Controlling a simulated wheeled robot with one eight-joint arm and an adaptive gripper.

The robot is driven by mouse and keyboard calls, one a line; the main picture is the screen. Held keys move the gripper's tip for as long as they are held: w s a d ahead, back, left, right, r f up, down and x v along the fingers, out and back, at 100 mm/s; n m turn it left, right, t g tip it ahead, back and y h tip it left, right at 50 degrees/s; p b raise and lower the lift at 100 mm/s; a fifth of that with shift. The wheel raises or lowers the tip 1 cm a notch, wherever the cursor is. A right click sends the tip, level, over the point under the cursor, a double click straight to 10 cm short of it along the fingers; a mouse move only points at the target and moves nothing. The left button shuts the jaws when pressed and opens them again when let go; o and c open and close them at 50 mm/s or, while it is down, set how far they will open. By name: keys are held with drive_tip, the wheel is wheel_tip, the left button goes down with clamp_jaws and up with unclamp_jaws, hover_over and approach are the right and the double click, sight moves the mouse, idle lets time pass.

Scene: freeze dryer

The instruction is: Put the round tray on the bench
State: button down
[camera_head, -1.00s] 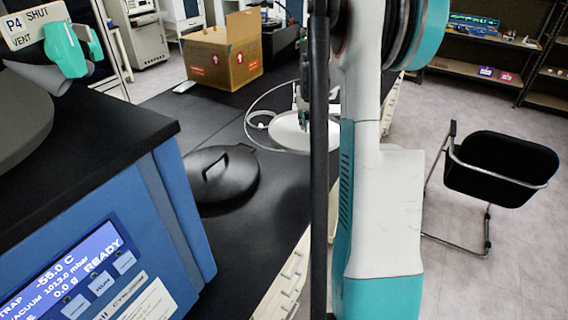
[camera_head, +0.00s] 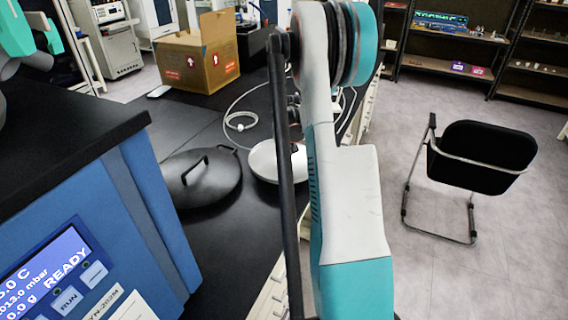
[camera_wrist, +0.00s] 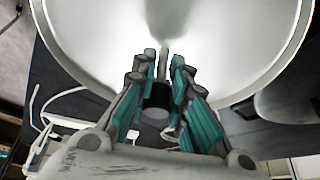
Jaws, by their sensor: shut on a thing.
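The round tray (camera_wrist: 95,35) is a shallow, shiny pale dish filling the upper part of the wrist view. My gripper (camera_wrist: 163,66) is shut on the tray, its teal fingers closing on a thin upright part at the tray's near side. In the head view the tray (camera_head: 264,161) is partly hidden behind my arm, and my gripper is mostly hidden too. There the tray appears over the black bench (camera_head: 222,238), just right of a black lid. I cannot tell whether the tray touches the bench. No load shows in the visible part of the tray.
The black lid with a handle (camera_head: 201,192) lies on the bench close to the tray. A cardboard box (camera_head: 185,62) and a white cable (camera_head: 236,124) are farther back. The blue freeze dryer (camera_head: 130,220) stands at left, a black chair (camera_head: 480,158) at right.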

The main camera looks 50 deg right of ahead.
sight(284, 157)
drive_tip(key=shift+f+b, duration=0.7)
drive_tip(key=shift+f, duration=1.5)
drive_tip(key=shift+f, duration=0.1)
drive_tip(key=c, duration=1.4)
unclamp_jaws()
drive_tip(key=shift+c, duration=0.2)
drive_tip(key=shift+a+r, duration=0.1)
drive_tip(key=shift+r, duration=0.35)
drive_tip(key=p+v, duration=0.3)
drive_tip(key=v, duration=0.8)
drive_tip(key=shift+s+p, duration=0.2)
drive_tip(key=shift+p, duration=0.15)
drive_tip(key=shift+a+r, duration=0.1)
